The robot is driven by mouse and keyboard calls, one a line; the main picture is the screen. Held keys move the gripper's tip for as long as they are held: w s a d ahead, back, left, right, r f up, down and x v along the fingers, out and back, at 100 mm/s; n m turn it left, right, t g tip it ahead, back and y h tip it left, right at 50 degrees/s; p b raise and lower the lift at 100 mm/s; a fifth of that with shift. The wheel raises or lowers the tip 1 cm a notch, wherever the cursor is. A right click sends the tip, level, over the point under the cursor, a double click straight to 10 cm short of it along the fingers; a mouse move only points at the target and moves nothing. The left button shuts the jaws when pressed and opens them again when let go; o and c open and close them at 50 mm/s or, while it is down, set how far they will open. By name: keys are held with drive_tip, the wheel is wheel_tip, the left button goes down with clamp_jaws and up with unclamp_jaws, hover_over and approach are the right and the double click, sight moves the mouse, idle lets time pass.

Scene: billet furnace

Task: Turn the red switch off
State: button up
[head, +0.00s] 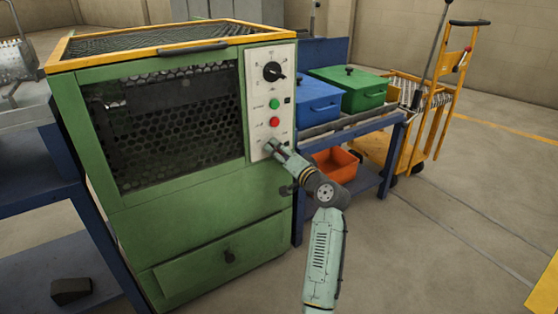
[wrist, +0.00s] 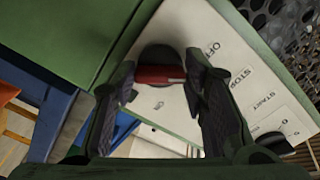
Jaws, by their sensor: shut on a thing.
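The red switch (wrist: 160,74) sits on a dark round base on the pale control panel (head: 259,85), near the printed word OFF, as the wrist view shows. Its red bar lies across the space between my fingers. My gripper (wrist: 159,80) is shut on the red switch, one finger at each end of the bar. In the head view my gripper (head: 270,148) is at the lower part of the panel and hides the switch.
Above my gripper the panel carries a red button (head: 274,121), a green button (head: 274,104) and a black dial (head: 273,72). The green furnace (head: 215,206) is left of my arm. A blue bench (head: 389,163) with blue and green boxes stands to the right.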

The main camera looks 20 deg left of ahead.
drive_tip(key=shift+f+n+b, duration=0.1)
drive_tip(key=shift+n+b, duration=0.45)
drive_tip(key=shift+n, duration=0.25)
drive_tip(key=o, duration=1.2)
drive_tip(key=shift+c, duration=0.2)
drive_tip(key=v, duration=0.7)
drive_tip(key=shift+s+d, duration=0.15)
drive_tip(key=shift+d, duration=0.1)
drive_tip(key=shift+a, duration=0.1)
